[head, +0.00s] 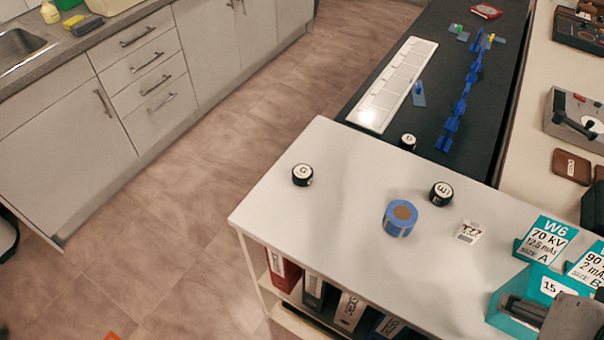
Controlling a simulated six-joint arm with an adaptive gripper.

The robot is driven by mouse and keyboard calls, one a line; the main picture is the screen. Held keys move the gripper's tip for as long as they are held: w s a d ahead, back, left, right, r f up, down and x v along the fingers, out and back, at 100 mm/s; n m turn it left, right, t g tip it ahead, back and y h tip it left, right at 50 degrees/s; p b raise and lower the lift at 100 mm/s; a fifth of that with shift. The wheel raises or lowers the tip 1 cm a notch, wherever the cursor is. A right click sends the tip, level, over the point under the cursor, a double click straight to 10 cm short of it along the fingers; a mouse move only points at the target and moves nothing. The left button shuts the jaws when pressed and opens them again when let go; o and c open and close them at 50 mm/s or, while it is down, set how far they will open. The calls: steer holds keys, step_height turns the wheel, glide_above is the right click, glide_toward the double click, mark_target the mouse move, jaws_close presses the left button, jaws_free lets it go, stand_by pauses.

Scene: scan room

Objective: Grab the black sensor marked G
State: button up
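The black sensor marked G (302,177) is a short round puck with a white top. It stands upright on the white cabinet top (340,155), near its left edge, with clear surface around it. A similar black sensor (441,194), with a letter that looks like W or M, stands to the right. A third (408,142) stands near the back edge; its letter is too small to read surely. My gripper (516,307) shows in part at the bottom right corner, in front of a teal block, far from the G sensor. Its finger opening cannot be made out.
A blue roll (398,222) and a small white labelled card (468,232) stand between the G sensor and my gripper. Teal blocks (545,240) fill the right side. Binders (283,270) stand below the top. A dark counter (395,115) adjoins behind.

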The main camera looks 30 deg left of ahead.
steer(key=shift+a, duration=0.1)
